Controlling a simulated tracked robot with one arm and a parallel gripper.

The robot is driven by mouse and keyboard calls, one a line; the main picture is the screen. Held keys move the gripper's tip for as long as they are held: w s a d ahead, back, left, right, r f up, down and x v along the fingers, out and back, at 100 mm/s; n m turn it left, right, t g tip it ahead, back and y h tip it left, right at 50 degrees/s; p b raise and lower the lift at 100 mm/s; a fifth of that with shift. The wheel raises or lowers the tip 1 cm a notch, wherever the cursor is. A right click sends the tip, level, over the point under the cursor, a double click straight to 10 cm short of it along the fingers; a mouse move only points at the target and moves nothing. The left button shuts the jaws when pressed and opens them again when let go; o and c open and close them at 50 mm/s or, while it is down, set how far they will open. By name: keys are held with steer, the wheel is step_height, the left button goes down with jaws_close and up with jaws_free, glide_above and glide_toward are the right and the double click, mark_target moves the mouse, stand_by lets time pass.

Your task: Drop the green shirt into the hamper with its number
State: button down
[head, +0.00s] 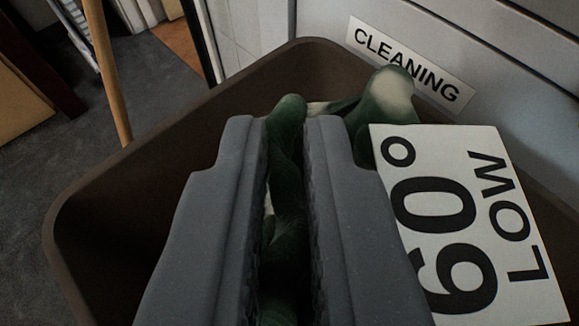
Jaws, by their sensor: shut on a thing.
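My gripper (286,124) is shut on the green shirt (287,112), with folds of dark green cloth pinched between its two grey fingers. More of the shirt, green with a pale patch, shows beyond the fingertips to the right. The gripper and shirt are over the brown hamper (85,185), whose rim surrounds them in the picture. A white sign (470,215) reading "60° LOW" covers the hamper's right side. The hamper's bottom is hidden by the gripper, and I cannot tell how deep the shirt hangs.
A "CLEANING" label (408,62) is on the pale panelled surface behind the hamper. A wooden pole (107,70) stands at the left, near the hamper's rim. Grey floor (50,185) is clear to the left. A brown box-like thing (20,108) is at the far left.

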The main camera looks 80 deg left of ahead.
steer(key=shift+f, duration=0.3)
steer(key=c, duration=1.4)
jaws_free()
steer(key=shift+c, duration=0.2)
steer(key=p+v, duration=0.2)
steer(key=v, duration=1.1)
steer(key=shift+d+p, duration=0.4)
steer(key=shift+r, duration=0.1)
